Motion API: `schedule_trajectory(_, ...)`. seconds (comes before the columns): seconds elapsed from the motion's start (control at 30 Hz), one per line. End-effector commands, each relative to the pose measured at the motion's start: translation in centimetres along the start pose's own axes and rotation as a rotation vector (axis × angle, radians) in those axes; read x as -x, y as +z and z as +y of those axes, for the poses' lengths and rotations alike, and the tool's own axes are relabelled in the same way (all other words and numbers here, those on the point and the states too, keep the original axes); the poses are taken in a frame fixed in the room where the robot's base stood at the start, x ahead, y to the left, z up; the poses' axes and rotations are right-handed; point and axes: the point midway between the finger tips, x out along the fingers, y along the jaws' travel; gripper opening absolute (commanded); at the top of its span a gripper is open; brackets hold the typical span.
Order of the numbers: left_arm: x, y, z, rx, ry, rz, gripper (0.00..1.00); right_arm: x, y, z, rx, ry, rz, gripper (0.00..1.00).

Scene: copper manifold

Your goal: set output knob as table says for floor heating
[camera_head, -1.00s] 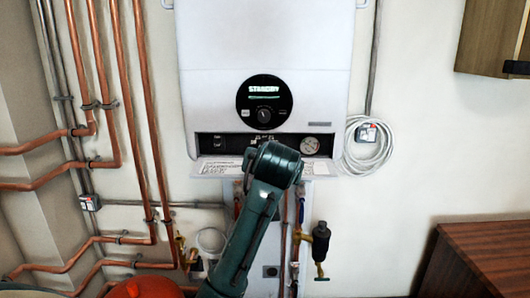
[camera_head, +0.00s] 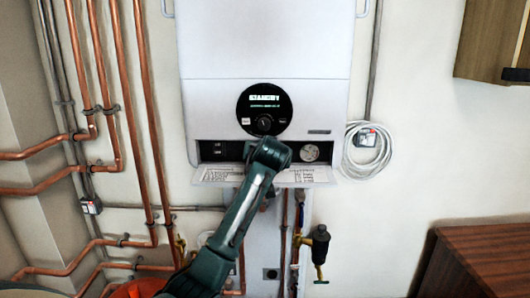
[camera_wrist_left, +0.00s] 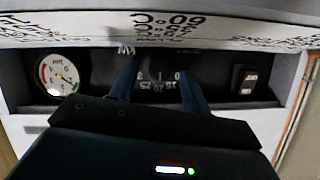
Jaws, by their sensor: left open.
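The white boiler (camera_head: 265,50) hangs on the wall, its round display (camera_head: 264,110) reading STANDBY. Below is a dark recessed control panel (camera_head: 212,151) with a table sheet (camera_head: 308,175) on the ledge under it; its print is too small to read. In the left wrist view the panel is upside down, and the table sheet (camera_wrist_left: 165,27) shows large "60°C" print. My left gripper (camera_wrist_left: 158,82) is open, its two fingers at either side of a number scale (camera_wrist_left: 158,82) with 15, 20 and 25. The knob itself is too dark to make out; contact cannot be told.
A pressure gauge (camera_wrist_left: 61,77) and a rocker switch (camera_wrist_left: 247,82) flank the scale. Copper pipes (camera_head: 150,110) run at the left, with a coiled white cable (camera_head: 366,150) and a black valve (camera_head: 319,245) at the right. A wooden cabinet (camera_head: 485,262) stands lower right.

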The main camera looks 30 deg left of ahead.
Motion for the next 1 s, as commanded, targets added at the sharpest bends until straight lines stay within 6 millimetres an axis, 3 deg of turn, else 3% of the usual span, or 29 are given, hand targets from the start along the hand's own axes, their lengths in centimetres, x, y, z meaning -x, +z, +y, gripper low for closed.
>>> schedule_trajectory(0.43,-0.99,0.01,0.01,0.001,0.0,0.001,0.47,0.06,0.18,0.06,0.006,-0.001,-0.006,0.36)
schedule_trajectory(1.0,-0.96,0.02,0.01,0.001,0.0,0.0,0.03,0.1,0.0,0.0,0.005,-0.002,-0.002,0.36)
